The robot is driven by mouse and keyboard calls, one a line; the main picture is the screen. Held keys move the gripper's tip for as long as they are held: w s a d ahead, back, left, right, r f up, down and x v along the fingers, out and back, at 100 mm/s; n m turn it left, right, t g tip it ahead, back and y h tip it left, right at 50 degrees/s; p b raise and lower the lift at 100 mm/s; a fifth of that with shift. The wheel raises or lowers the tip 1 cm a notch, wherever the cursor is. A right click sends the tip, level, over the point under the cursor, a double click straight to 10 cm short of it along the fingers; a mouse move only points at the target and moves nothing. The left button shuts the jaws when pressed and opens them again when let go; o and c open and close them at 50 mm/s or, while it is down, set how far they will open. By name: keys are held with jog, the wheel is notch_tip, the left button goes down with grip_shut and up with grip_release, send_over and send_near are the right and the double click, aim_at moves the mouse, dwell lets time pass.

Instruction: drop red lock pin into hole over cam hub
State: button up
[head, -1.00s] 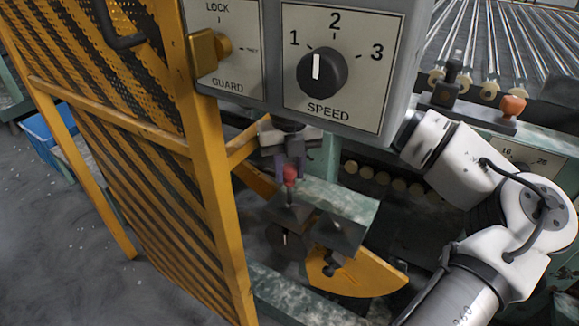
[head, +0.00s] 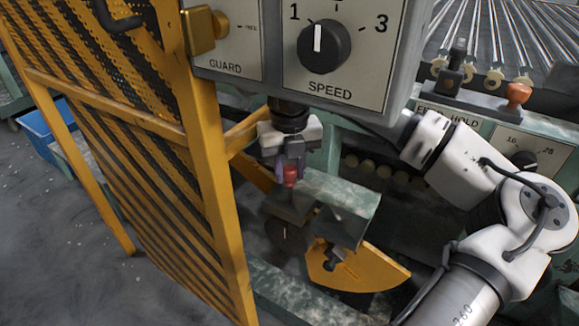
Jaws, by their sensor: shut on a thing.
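My gripper (head: 291,166) hangs below the speed panel with its fingers pointing down. It is shut on the red lock pin (head: 290,176), whose red head shows between the fingers. The pin is over a dark block (head: 287,207) that sits above the round dark cam hub (head: 286,238). The hole is too small to make out, and I cannot tell whether the pin's lower end is in it. A yellow cam plate (head: 357,270) lies to the right of the hub, below a second grey block (head: 341,226).
The grey speed panel (head: 262,80) overhangs the gripper. A yellow mesh guard (head: 120,150) stands close on the left. A green beam (head: 325,190) runs behind the blocks. An orange-knobbed lever (head: 518,95) and rollers (head: 490,35) are at the upper right.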

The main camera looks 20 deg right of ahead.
aim_at(289, 184)
jog(key=shift+f+b, duration=1.7)
jog(key=shift+f, duration=0.55)
jog(key=o, duration=1)
jog(key=shift+o, duration=0.2)
jog(key=shift+r, duration=0.15)
notch_tip(289, 184, up, 14)
jog(key=p, duration=0.9)
jog(key=shift+f, duration=0.2)
